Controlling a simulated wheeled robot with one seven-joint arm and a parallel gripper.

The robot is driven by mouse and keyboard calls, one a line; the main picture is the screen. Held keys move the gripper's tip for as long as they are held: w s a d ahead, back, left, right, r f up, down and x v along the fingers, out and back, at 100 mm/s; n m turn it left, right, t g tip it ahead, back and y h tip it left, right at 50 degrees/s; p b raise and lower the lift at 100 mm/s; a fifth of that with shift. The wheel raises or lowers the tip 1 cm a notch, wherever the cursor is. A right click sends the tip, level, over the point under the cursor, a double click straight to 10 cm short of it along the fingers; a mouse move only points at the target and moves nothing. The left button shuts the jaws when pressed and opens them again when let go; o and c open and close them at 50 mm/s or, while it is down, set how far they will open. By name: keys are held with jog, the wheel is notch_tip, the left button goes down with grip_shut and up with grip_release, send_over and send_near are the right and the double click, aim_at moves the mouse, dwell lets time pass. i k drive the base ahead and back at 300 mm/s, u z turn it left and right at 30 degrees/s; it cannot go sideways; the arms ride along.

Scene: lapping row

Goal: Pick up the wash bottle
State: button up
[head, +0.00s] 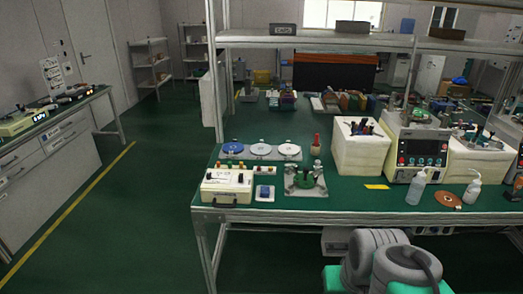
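Two small bottles stand upright near the front edge of the green-topped bench (330,202), at its right part. One is a pale, translucent bottle (416,189) in front of the machine with the red display. The other is a white bottle (472,190) with a thin spout, further right. Both look like squeeze bottles; I cannot tell for sure which one is the wash bottle. Nothing holds either of them. Grey and green links of my own arm show at the bottom, below the bench edge. My gripper is not in view.
A copper-coloured disc (448,199) lies between the bottles. Behind are a control machine (415,150) and a white block with tools (360,150). A yellow card (376,187) lies left. A shelf (315,41) spans above. The floor at left is clear.

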aim_at(417, 185)
jog(key=z, duration=2)
jog(key=i, duration=1.4)
jog(key=u, duration=2.95)
jog(key=i, duration=0.45)
jog(key=u, duration=0.05)
